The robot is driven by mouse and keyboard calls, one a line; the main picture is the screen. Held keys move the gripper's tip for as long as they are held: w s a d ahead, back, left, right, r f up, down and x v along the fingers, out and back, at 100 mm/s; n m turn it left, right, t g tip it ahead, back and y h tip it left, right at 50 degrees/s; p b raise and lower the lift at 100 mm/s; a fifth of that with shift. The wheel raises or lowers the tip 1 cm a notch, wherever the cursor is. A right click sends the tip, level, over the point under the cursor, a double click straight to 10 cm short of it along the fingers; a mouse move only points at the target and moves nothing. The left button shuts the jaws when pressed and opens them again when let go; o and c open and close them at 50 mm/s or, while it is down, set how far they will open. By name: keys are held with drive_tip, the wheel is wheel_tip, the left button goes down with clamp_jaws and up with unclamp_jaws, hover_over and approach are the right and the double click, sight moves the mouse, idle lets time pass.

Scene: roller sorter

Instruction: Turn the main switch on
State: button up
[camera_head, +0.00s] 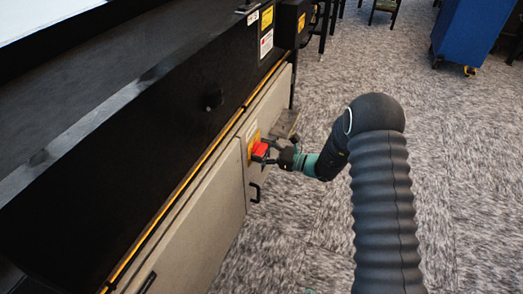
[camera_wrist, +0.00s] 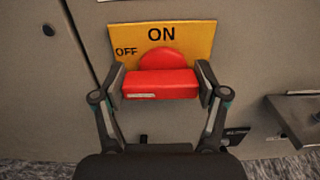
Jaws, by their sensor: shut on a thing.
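The main switch is a red rotary handle (camera_wrist: 160,84) on a yellow plate (camera_wrist: 190,37) marked ON at the top and OFF at the upper left. In the wrist view the handle's bar lies level across the picture. My gripper (camera_wrist: 160,86) has one finger at each end of the bar and is shut on it. In the head view the red handle (camera_head: 260,149) sits on the grey cabinet front, with my gripper (camera_head: 272,153) reaching it from the right. The fingers hide part of the handle there.
A small grey ledge (camera_wrist: 300,112) juts out right of the switch in the wrist view. Carpeted floor (camera_head: 300,245) is open to the right. A blue cart (camera_head: 470,30) stands far off.

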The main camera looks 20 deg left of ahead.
drive_tip(key=shift+m, duration=0.3)
drive_tip(key=m+p, duration=0.1)
drive_tip(key=m, duration=0.2)
drive_tip(key=shift+w+r+m+p, duration=0.1)
drive_tip(key=shift+r+m+p, duration=0.05)
drive_tip(key=shift+m+p, duration=0.2)
drive_tip(key=m+p, duration=0.2)
drive_tip(key=m, duration=0.3)
drive_tip(key=shift+w, duration=0.15)
drive_tip(key=m+p, duration=0.2)
drive_tip(key=m, duration=0.3)
drive_tip(key=shift+w, duration=0.1)
drive_tip(key=shift+w+m+p, duration=0.1)
drive_tip(key=shift+m+p, duration=0.45)
drive_tip(key=shift+m, duration=1.3)
drive_tip(key=o, duration=1.2)
drive_tip(key=shift+f, duration=0.2)
drive_tip(key=shift+c, duration=0.2)
